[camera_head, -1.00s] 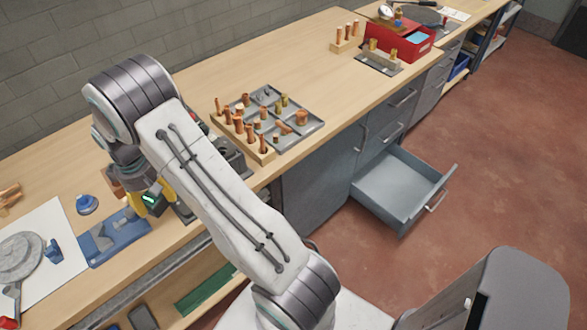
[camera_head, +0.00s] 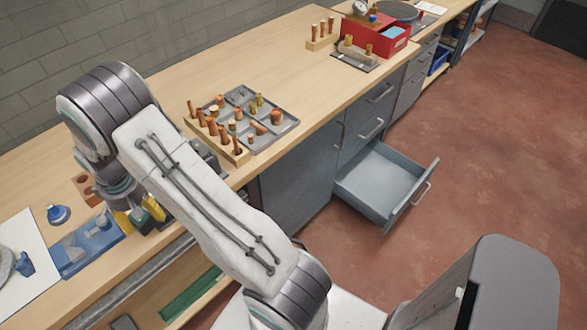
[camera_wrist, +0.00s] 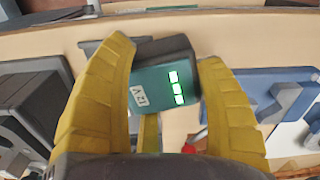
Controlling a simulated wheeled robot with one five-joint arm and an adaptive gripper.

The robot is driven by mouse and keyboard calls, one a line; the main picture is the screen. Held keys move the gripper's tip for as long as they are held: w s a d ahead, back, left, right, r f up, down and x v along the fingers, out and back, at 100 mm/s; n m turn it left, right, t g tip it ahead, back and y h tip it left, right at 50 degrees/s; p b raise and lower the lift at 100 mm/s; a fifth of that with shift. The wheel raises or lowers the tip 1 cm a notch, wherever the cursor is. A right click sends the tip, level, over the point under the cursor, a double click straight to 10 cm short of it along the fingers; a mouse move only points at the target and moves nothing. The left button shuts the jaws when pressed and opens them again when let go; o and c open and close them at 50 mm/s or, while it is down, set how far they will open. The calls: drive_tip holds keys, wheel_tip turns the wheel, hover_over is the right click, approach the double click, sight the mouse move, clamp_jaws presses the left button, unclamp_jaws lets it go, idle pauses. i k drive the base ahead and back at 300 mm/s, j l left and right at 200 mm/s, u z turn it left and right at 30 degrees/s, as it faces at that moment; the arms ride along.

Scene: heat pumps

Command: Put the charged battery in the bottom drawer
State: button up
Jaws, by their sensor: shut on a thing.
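The battery (camera_wrist: 158,92) is a dark block with a teal face, a "12V" label and lit white-green bars. My gripper (camera_wrist: 170,75) is shut on it, with one yellow finger on each side. In the head view my gripper (camera_head: 139,215) is at the front edge of the workbench, beside a blue tray; the battery is hard to make out there. The bottom drawer (camera_head: 372,190) is pulled out of the grey cabinet, and its visible inside is empty. My gripper is well to the left of the drawer.
The workbench (camera_head: 215,75) carries a grey parts tray (camera_head: 283,128) with copper pieces, a blue tray (camera_head: 85,250) and a red box (camera_head: 392,47). Dark devices (camera_wrist: 30,105) lie left of the battery in the wrist view. The red floor right of the drawer is clear.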

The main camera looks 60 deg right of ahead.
sight(374, 192)
drive_tip(key=k+l, duration=0.3)
drive_tip(key=l, duration=0.15)
drive_tip(key=k+l, duration=0.25)
drive_tip(key=l, duration=0.15)
drive_tip(key=k+l, duration=0.1)
drive_tip(key=l, duration=0.3)
drive_tip(key=k+l, duration=0.1)
drive_tip(key=l, duration=0.3)
drive_tip(key=k+l+u, duration=0.1)
drive_tip(key=l, duration=0.3)
